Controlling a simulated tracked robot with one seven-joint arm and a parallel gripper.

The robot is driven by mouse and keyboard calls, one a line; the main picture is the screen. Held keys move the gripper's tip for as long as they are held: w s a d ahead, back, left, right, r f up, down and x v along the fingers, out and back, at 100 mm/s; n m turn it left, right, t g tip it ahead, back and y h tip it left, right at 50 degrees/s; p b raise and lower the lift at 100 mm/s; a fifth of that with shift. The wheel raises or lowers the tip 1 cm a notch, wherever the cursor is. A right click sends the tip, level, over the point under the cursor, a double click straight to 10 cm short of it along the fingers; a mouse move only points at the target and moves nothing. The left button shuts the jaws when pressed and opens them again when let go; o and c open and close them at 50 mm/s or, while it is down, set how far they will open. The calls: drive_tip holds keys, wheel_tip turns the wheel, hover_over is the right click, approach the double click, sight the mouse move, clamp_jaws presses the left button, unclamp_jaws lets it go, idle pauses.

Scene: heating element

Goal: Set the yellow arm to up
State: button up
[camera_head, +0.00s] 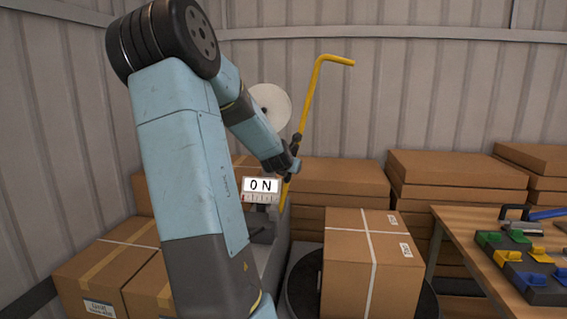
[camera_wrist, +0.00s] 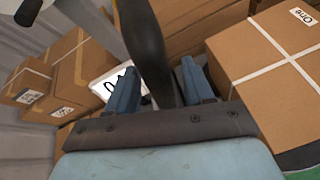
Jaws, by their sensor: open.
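The yellow arm (camera_head: 311,93) is a long bent rod. It stands nearly upright, leaning slightly right, with its short top end bent to the right. Its lower end runs down beside a white sign reading "ON" (camera_head: 261,185). My gripper (camera_head: 293,160) is at the lower-middle part of the rod, by a dark section of it. In the wrist view my gripper (camera_wrist: 158,68) has its two blue fingers apart, with a dark bar (camera_wrist: 146,40) passing between them. I cannot tell whether the fingers touch it. The sign (camera_wrist: 108,82) is partly hidden behind the left finger.
A taped cardboard box (camera_head: 345,270) stands on a dark round plate (camera_head: 425,303) right of the machine. Stacked boxes (camera_head: 450,170) line the back wall. A wooden table (camera_head: 455,222) with coloured blocks is at the right. A white disc (camera_head: 272,106) is behind my arm.

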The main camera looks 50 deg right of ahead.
drive_tip(key=v, duration=1.2)
idle(1.4)
drive_tip(key=shift+f, duration=0.1)
idle(0.6)
